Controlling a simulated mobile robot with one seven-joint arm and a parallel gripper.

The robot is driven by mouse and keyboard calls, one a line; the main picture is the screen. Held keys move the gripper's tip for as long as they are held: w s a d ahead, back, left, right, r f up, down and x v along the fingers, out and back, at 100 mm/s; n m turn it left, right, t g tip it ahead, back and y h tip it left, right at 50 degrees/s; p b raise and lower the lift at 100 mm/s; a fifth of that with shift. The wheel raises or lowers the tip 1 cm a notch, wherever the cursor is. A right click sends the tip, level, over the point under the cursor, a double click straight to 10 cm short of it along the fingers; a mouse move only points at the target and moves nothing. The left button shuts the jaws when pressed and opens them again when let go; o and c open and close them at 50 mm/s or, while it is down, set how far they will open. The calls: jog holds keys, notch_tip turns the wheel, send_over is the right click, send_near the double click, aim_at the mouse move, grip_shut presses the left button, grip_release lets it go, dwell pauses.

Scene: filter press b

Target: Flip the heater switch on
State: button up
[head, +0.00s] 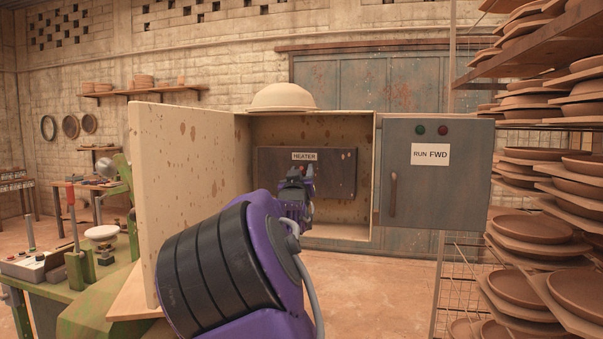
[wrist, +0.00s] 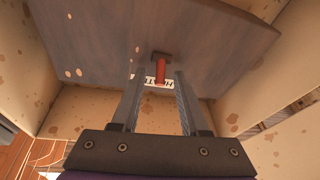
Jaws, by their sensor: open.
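The heater switch (wrist: 160,70) shows in the wrist view as a red lever on a dark mount, on a dark grey panel (wrist: 200,40). The panel (head: 335,172) with its white HEATER label (head: 304,156) is on the back wall of the open cabinet (head: 312,124). My gripper (head: 298,172) reaches into the cabinet in front of the panel, below the label, and covers most of the switch in the head view. In the wrist view my gripper (wrist: 161,76) is open, with one finger on each side of the red lever. I see no clear contact with it.
The spotted cabinet door (head: 180,165) stands open at the left. A grey RUN FWD box (head: 430,172) adjoins at the right. A pale bowl (head: 281,97) sits on top of the cabinet. Racks of plates (head: 530,230) stand at the far right, a green machine (head: 95,290) at the left.

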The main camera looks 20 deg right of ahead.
jog(key=v, duration=1.7)
jog(key=shift+s+b, duration=0.2)
jog(key=shift+b, duration=0.1)
jog(key=shift+f, duration=0.1)
